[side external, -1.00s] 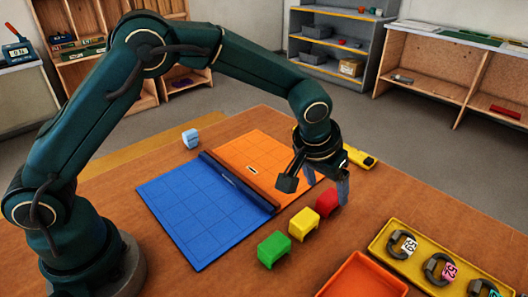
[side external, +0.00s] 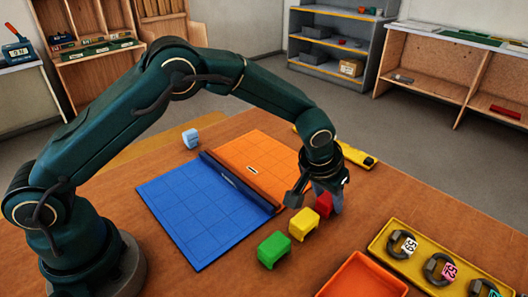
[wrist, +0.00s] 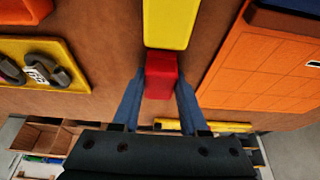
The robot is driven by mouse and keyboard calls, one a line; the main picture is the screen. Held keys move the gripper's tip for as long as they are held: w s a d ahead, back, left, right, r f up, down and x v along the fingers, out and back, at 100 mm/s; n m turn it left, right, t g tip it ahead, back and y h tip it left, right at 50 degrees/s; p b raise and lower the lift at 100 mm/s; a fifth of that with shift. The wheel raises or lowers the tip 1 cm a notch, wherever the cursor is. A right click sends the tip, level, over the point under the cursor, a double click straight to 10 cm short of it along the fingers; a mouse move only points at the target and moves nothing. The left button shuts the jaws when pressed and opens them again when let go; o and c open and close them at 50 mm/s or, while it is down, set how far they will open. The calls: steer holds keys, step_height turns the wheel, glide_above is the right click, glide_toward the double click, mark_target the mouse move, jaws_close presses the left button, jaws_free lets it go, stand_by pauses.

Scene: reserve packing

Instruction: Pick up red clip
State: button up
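The red clip (side external: 324,204) stands on the wooden table at the far end of a short row, beyond the yellow clip (side external: 304,222) and the green clip (side external: 274,249). My gripper (side external: 322,193) is low over the red clip, pointing down. In the wrist view, the red clip (wrist: 160,76) lies between the two blue fingers of my gripper (wrist: 160,84). One finger is on each side, very close to it; contact is hard to tell. The yellow clip (wrist: 171,22) sits just past the red one, outside the fingers.
An orange tray (side external: 350,282) and a yellow tray with numbered dark rings (side external: 378,240) stand at the right. A blue mat (side external: 200,220) and an orange mat (side external: 255,150) lie left of the clips. A yellow object (side external: 356,156) lies behind.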

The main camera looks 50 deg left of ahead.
mark_target(329, 197)
steer(key=shift+r, duration=0.15)
step_height(329, 197, up, 4)
steer(key=shift+w, duration=0.1)
steer(key=s+a+r, duration=0.2)
steer(key=a+r, duration=0.4)
steer(key=a, duration=0.5)
steer(key=shift+a+r, duration=0.3)
steer(key=shift+r, duration=0.1)
